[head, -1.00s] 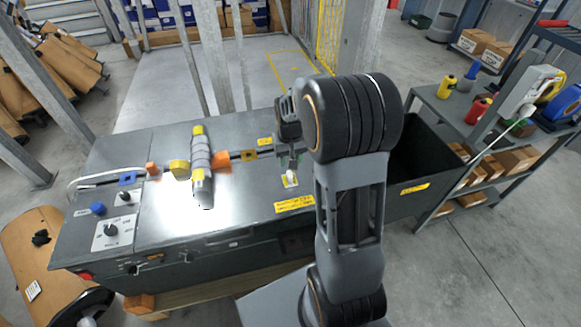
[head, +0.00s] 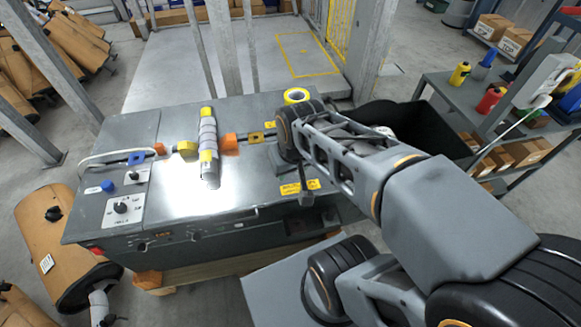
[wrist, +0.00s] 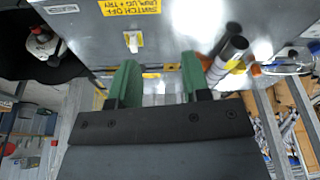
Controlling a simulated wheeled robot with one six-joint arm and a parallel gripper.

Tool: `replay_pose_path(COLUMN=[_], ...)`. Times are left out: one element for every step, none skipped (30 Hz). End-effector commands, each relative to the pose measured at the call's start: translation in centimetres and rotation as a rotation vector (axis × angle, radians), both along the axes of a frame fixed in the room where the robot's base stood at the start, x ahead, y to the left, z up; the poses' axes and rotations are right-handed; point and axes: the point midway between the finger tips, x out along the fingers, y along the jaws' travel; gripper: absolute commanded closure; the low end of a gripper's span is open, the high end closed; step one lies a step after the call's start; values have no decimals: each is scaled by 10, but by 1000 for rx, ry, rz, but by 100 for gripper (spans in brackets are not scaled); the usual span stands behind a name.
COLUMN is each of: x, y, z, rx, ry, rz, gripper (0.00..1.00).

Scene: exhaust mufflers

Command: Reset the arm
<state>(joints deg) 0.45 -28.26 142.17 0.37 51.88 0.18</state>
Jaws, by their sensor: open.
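My gripper shows in the wrist view (wrist: 158,66) with two green fingers apart and nothing between them. In the head view my arm folds low over the right part of the bench, and its fingers are not clearly seen. A yellow-rimmed round thing (head: 296,92) shows just behind my wrist.
A black open bin (head: 432,125) stands right of the bench, with a pale object (wrist: 40,42) in it. A shelf with bottles and boxes (head: 500,120) is at the right. Metal posts (head: 222,50) rise behind the bench. Orange and yellow blocks (head: 187,149) flank the muffler.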

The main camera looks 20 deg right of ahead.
Motion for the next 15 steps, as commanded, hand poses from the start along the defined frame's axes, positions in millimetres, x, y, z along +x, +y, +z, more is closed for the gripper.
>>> replay_pose_path(x=[-3,-4,-5,-5,-5,-5,-5,-5,-5,-5,-5,-5,-5,-4,-4], y=[1,1,1,2,2,2,2,2,2,2,2,2,2,2,2], z=[0,0,0,0,0,0,0,0,0,0,0,1,3,5,10], rx=[0,1,1,1,0,0,1,1,1,1,1,1,0,0,0], ry=[-6,-7,-8,-9,-9,-9,-8,-8,-8,-8,-8,-9,-10,-12,-15], rz=[3,4,5,5,6,6,5,5,5,5,5,5,6,6,8], gripper=[57,57,57,57,57,57,57,57,57,57,57,57,57,57,57])
